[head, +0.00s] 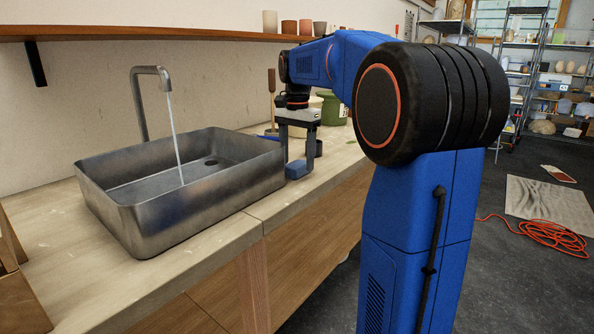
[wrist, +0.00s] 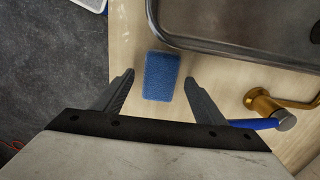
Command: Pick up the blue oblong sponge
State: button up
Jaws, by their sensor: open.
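The blue oblong sponge (wrist: 161,76) lies on the wooden counter in the wrist view, beside the sink's edge. In the head view the sponge (head: 296,170) shows just right of the sink, below my gripper's fingers. My gripper (wrist: 158,82) is open and empty, with one finger to each side of the sponge in the picture and a gap on both sides. In the head view my gripper (head: 298,150) points down over the counter. Part of the sponge is hidden there by a finger.
A metal sink (head: 150,225) with running water stands left of the sponge, its wall close by. A brass-coloured fitting with a blue handle (wrist: 265,112) lies near the right finger. The counter (head: 225,250) ends at its front edge. A green pot (head: 332,108) stands behind.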

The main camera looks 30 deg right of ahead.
aim_at(297, 164)
jog(key=shift+f, duration=0.25)
jog(key=c, duration=1.1)
jog(key=shift+r, duration=0.1)
notch_tip(297, 164, up, 10)
jog(key=shift+f, duration=0.1)
jog(key=o, duration=0.5)
jog(key=shift+c, duration=0.2)
jog(key=c, duration=0.4)
